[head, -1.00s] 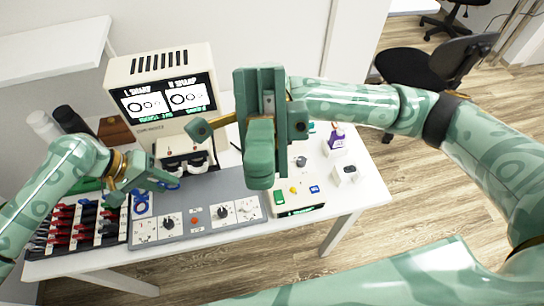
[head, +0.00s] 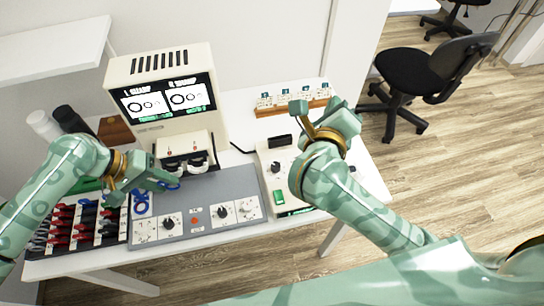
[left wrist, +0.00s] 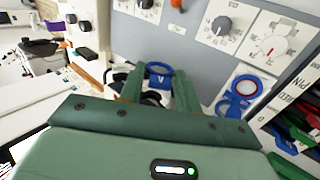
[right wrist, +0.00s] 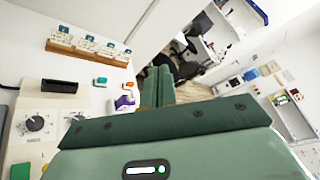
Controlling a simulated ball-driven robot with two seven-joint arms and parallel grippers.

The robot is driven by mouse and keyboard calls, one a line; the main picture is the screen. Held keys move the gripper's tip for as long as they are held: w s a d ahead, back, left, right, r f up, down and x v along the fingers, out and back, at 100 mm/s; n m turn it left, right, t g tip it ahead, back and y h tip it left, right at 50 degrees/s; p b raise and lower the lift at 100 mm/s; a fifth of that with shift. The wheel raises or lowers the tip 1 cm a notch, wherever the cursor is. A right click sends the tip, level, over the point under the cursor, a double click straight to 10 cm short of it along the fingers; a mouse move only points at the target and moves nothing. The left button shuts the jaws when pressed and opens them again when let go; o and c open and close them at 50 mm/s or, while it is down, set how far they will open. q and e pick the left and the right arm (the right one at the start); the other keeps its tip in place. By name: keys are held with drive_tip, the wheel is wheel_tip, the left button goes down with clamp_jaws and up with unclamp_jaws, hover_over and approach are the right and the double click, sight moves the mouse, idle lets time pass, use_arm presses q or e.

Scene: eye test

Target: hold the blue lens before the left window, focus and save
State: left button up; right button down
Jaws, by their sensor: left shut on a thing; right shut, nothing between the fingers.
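The blue lens (head: 172,185) is a blue ring at the tips of my left gripper (head: 158,182). In the left wrist view the lens (left wrist: 158,70) sits between the fingers, which are shut on it. It is just below and in front of the left window (head: 172,166) of the cream tester; I cannot tell how well they line up. The screen (head: 165,98) shows two panels, each with rings; its small text is hard to read. My right gripper (right wrist: 158,85) is shut and empty, over the table's right part. A grey panel (head: 185,188) carries several knobs and an orange-red button (head: 195,221).
A cream box (head: 265,155) with a black knob and a green button (head: 279,197) stands right of the panel. A wooden rack (head: 292,108) is at the back right. A lens tray (head: 65,245) and a blue ringed item (head: 141,205) are at the left.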

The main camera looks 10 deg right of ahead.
drive_tip(key=s+a+f+g+y, duration=0.2)
drive_tip(key=s+f+g+y, duration=0.2)
drive_tip(key=f, duration=0.7)
drive_tip(key=shift+s+a+f+g+y, duration=0.25)
drive_tip(key=shift+s+g+y, duration=0.2)
drive_tip(key=shift+s, duration=0.8)
drive_tip(key=shift+f, duration=4.4)
drive_tip(key=shift+f, duration=0.1)
drive_tip(key=shift+f, duration=0.3)
drive_tip(key=shift+f, duration=0.4)
drive_tip(key=shift+r, duration=0.8)
